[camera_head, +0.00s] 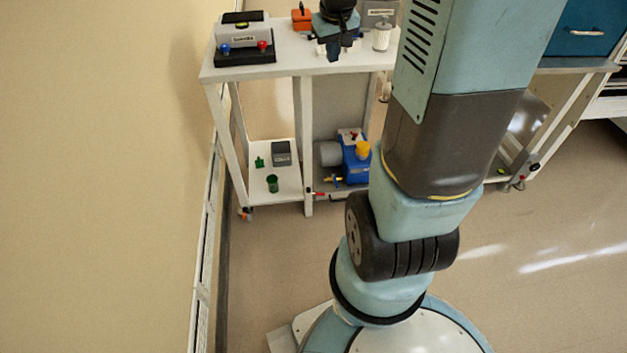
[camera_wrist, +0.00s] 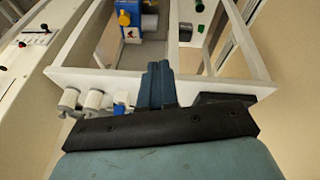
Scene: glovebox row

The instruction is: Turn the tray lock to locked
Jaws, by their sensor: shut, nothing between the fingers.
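My gripper (camera_head: 333,52) is shut and empty over the top of the white cart at the back. In the wrist view its blue-grey fingers (camera_wrist: 160,75) are together near the cart's edge. I cannot clearly identify the tray lock in either view. A pale panel at the left of the wrist view carries a small red knob (camera_wrist: 22,44) and a dark lever (camera_wrist: 42,29); I cannot tell whether either belongs to the lock. My gripper is apart from both and hides part of the cart top.
The white cart (camera_head: 285,55) holds a grey box with blue and red knobs (camera_head: 243,42), an orange item (camera_head: 302,17) and a white cylinder (camera_head: 381,37). A blue pump (camera_head: 355,160) sits below. A wall (camera_head: 100,180) bounds the left.

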